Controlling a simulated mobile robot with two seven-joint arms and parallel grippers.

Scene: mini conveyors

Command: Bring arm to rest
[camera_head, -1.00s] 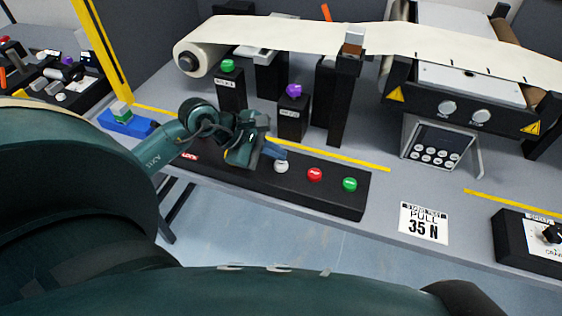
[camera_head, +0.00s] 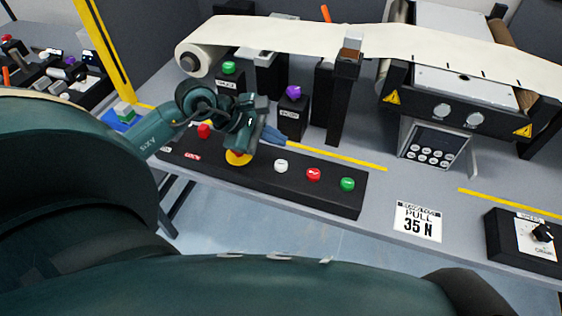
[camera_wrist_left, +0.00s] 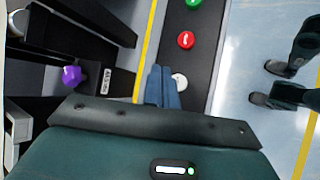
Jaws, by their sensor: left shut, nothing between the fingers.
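My left gripper (camera_head: 274,136) has blue fingers and is shut and empty. In the head view it is above the back edge of the black button panel (camera_head: 325,200), left of and behind the white button (camera_head: 281,166). In the left wrist view the closed fingers (camera_wrist_left: 161,88) show beside the white button (camera_wrist_left: 179,81), with the red button (camera_wrist_left: 186,40) and green button (camera_wrist_left: 193,3) beyond. The head view also shows a red button (camera_head: 313,174), a green button (camera_head: 347,184) and a yellow-based red button (camera_head: 237,158) below the wrist. My right gripper is not in view.
Behind the panel stand posts with a green knob (camera_head: 229,67) and a purple knob (camera_head: 293,91). A white belt (camera_head: 290,35) runs above them. A keypad (camera_head: 433,147) stands to the right. A "35 N" label (camera_head: 418,222) lies on the grey table right of the panel.

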